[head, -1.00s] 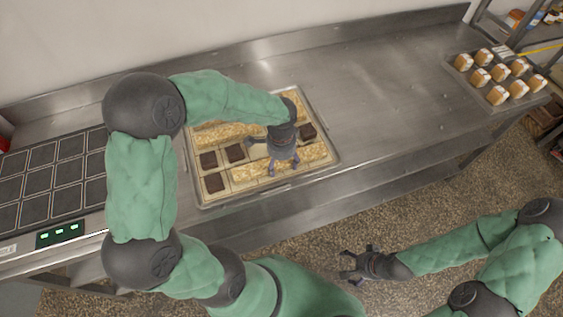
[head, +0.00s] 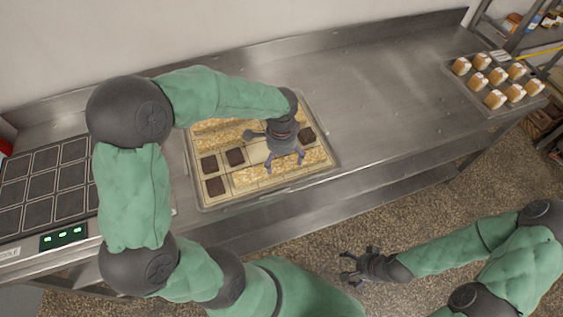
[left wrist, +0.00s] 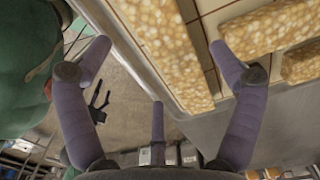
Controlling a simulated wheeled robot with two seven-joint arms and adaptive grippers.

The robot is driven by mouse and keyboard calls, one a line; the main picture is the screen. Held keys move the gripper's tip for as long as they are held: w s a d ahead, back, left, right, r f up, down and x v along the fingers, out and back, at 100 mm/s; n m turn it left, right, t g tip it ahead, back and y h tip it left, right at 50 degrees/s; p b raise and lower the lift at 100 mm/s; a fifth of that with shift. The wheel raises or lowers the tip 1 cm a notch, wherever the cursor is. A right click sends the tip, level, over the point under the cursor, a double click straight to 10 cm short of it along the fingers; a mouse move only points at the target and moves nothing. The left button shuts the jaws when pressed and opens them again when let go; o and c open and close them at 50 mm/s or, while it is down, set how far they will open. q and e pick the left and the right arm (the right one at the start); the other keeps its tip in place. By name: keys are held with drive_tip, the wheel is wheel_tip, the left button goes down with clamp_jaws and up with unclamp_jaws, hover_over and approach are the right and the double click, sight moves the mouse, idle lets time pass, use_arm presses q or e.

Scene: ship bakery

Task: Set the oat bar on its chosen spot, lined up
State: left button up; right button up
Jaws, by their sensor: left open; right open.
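Pale oat bars lie in a shallow tray (head: 200,203) on the steel counter, beside dark square pieces. My left gripper (head: 285,163) is open over the tray's right half, fingers pointing down towards the front row. In the left wrist view, one oat bar (left wrist: 165,50) runs between the spread fingertips of the left gripper (left wrist: 160,48); I cannot tell whether they touch it. Another oat bar (left wrist: 268,28) lies to its right. The gripper and forearm hide part of the tray in the head view. My right gripper (head: 352,268) is open and empty above the floor, away from the counter.
A panel of dark square plates (head: 40,185) with a green-lit display (head: 62,237) is at the counter's left end. A tray of several white-and-brown pieces (head: 497,82) stands at the right end. The counter between the trays is clear. A shelf (head: 500,30) stands at the far right.

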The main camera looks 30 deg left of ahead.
sight(281, 168)
use_arm(q)
wheel_tip(281, 168, up, 7)
drive_tip(key=p, duration=0.1)
use_arm(e)
drive_tip(key=shift+r, duration=0.95)
use_arm(q)
drive_tip(key=shift+s, duration=0.1)
use_arm(e)
drive_tip(key=shift+s, duration=0.1)
